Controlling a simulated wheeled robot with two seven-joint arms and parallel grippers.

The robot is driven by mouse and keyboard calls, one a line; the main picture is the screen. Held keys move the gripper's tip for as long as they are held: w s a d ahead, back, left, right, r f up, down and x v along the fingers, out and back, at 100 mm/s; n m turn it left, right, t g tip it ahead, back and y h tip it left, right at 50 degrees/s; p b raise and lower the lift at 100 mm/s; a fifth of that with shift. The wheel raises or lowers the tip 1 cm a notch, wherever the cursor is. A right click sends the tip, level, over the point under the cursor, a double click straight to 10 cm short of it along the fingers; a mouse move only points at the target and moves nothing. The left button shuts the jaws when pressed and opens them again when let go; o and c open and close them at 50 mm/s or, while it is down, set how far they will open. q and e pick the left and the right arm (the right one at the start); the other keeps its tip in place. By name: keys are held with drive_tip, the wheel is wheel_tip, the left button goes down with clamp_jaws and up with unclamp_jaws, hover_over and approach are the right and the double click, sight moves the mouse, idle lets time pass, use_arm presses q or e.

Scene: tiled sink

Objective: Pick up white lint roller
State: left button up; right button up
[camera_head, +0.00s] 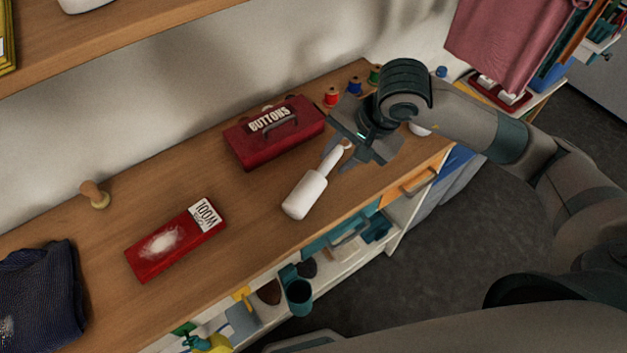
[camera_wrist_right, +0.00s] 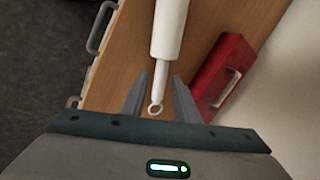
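The white lint roller (camera_head: 306,193) lies on the wooden bench top, its thick roll toward the front left and its thin handle toward my right gripper. In the right wrist view the lint roller (camera_wrist_right: 169,32) runs down from the top edge, and its handle ends in a small loop. My right gripper (camera_head: 337,157) is at the handle end, and it also shows in the right wrist view (camera_wrist_right: 160,82). Its two fingers are apart, one on each side of the handle, with gaps visible. Whether the fingers are level with the handle is unclear. My left gripper is out of view.
A red "BUTTONS" box (camera_head: 274,135) stands behind the roller, close to my right gripper. Thread spools (camera_head: 331,97) stand at the back. The bench's front edge and an orange drawer (camera_head: 411,184) are near.

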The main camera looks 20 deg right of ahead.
sight(325, 169)
drive_tip(key=shift+w+a+f+p, duration=0.1)
drive_tip(key=shift+a+f+p, duration=0.2)
drive_tip(key=shift+p, duration=0.15)
drive_tip(key=p+x, duration=0.2)
drive_tip(key=x, duration=0.1)
drive_tip(key=shift+a+f, duration=0.2)
drive_tip(key=shift+f, duration=0.15)
drive_tip(key=shift+w+f, duration=0.1)
drive_tip(key=shift+f, duration=0.15)
drive_tip(key=shift+c, duration=0.7)
clamp_jaws()
